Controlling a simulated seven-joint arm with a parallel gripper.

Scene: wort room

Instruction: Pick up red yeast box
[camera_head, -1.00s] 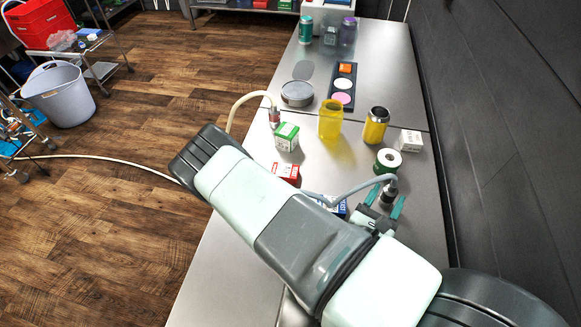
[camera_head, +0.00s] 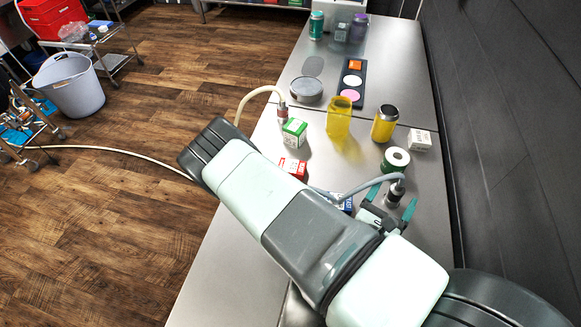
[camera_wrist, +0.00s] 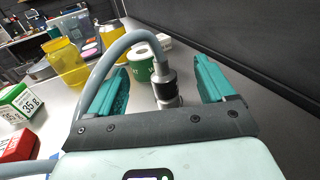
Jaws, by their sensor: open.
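The red yeast box (camera_head: 292,167) lies on the steel bench, just beyond my arm, which borders it in the head view. In the wrist view the red box (camera_wrist: 20,146) sits at the lower left, outside my jaws. My gripper (camera_head: 393,197) is open over the bench to the right of the red box. Its teal fingers stand apart in the wrist view (camera_wrist: 163,85). A metal hose fitting (camera_wrist: 165,88) shows between the fingers; I cannot tell whether they touch it.
A green-and-white box (camera_head: 294,131) stands behind the red one. A blue box (camera_head: 346,204) is partly hidden by my arm. A green tape roll (camera_head: 396,158), yellow containers (camera_head: 339,118) (camera_head: 384,124) and a white box (camera_head: 418,139) stand beyond. A grey hose (camera_wrist: 103,66) arches near my fingers. A dark wall (camera_head: 490,150) borders the right.

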